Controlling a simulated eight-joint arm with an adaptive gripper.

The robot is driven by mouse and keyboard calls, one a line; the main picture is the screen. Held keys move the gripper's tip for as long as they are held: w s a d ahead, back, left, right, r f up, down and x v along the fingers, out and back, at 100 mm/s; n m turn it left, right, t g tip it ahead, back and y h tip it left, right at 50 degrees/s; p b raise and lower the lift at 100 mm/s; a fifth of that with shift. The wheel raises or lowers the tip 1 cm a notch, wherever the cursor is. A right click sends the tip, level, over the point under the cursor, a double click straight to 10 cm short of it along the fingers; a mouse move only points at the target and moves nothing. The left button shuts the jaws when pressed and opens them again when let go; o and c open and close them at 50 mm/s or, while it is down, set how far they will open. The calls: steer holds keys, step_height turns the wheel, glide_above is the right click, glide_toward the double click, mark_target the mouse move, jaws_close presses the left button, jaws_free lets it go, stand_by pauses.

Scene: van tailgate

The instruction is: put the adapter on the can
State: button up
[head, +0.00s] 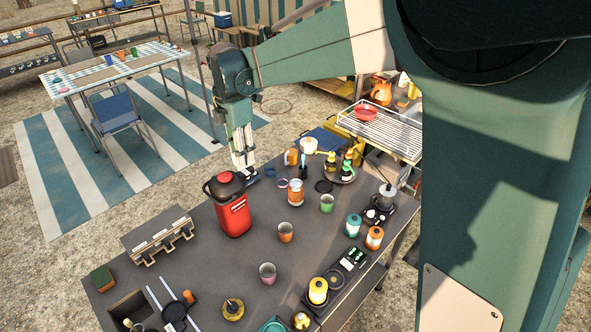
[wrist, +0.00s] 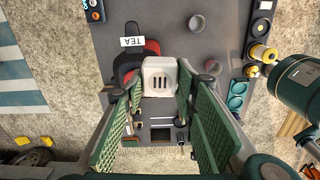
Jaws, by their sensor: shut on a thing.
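My gripper (head: 243,166) is past the far left edge of the dark table, behind the red jug, in the head view. In the wrist view its green-padded fingers (wrist: 160,92) are shut on a white, rounded block with dark slots, which I take to be the adapter (wrist: 160,77). An orange-and-white can (head: 295,192) stands upright on the table, right of the jug. A teal canister (head: 353,225) and an orange canister (head: 374,237) stand farther right; I cannot tell which one the task means.
The red jug (head: 234,208), labelled TEA in the wrist view (wrist: 132,42), stands close to my gripper. Cups (head: 286,232) stand mid-table. Bare table lies between the cups and jug.

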steer(key=w+d+p, duration=0.4)
steer(key=w+d, duration=1)
steer(key=d, duration=0.4)
glide_above(295, 184)
step_height(295, 184, down, 12)
steer(key=shift+r+n, duration=0.2)
steer(key=shift+n, duration=0.2)
steer(key=shift+f, duration=3.1)
steer(key=shift+f+p, duration=0.1)
steer(key=shift+p, duration=0.2)
steer(key=shift+f, duration=1.8)
steer(key=shift+f, duration=0.1)
